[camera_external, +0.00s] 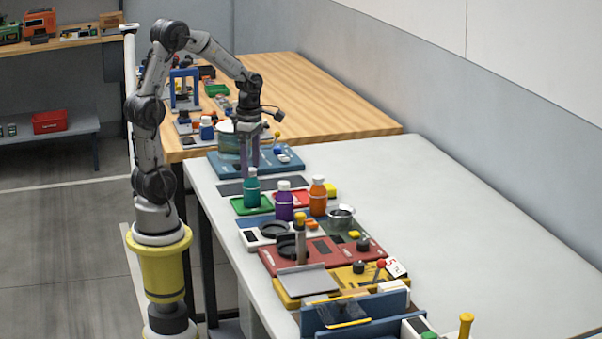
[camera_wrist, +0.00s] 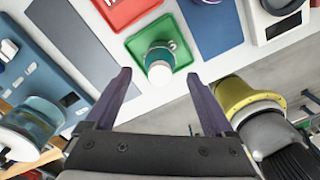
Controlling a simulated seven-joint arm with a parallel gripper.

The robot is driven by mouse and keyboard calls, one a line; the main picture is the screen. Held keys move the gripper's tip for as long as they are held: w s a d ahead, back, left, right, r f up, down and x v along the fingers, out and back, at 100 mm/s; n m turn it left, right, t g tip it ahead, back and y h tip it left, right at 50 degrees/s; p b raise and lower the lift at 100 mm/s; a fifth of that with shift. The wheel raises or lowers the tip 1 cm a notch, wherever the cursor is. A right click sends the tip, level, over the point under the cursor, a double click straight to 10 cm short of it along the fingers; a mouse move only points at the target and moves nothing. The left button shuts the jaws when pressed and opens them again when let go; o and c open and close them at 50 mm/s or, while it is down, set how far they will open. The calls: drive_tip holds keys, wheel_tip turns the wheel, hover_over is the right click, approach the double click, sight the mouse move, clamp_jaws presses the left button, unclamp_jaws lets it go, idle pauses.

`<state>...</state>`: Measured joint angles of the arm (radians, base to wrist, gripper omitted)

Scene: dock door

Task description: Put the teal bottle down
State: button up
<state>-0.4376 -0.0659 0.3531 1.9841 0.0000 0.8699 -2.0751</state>
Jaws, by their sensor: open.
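The teal bottle (camera_external: 251,188) with a white cap stands upright on a green tray (camera_external: 237,208) at the left side of the white table. In the wrist view the bottle (camera_wrist: 160,62) shows from above on the green tray (camera_wrist: 183,57), ahead of the fingertips and between their lines. My gripper (camera_external: 249,170) is above and just behind the bottle, fingers pointing down. In the wrist view my gripper (camera_wrist: 161,80) has its fingers spread with nothing between them.
A purple bottle (camera_external: 284,205) and an orange bottle (camera_external: 318,200) stand close by on the right. A red tray (camera_external: 300,197) lies beside the green one. A blue station with a clear container (camera_external: 229,144) is behind. The table's right side (camera_external: 450,230) is clear.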

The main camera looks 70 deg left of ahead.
wheel_tip(320, 180, up, 7)
drive_tip(key=shift+s+d+r+m, duration=0.1)
drive_tip(key=shift+d+r+m, duration=0.1)
drive_tip(key=shift+d+m, duration=0.1)
drive_tip(key=s+d+r+m+t, duration=0.1)
drive_tip(key=s+d+m, duration=0.4)
drive_tip(key=m, duration=0.9)
drive_tip(key=s+d+r+m+t, duration=0.2)
drive_tip(key=s+d+m+t, duration=0.2)
drive_tip(key=m, duration=1)
drive_tip(key=shift+s+d+t, duration=0.3)
drive_tip(key=shift+s+d, duration=0.85)
drive_tip(key=shift+d, duration=0.6)
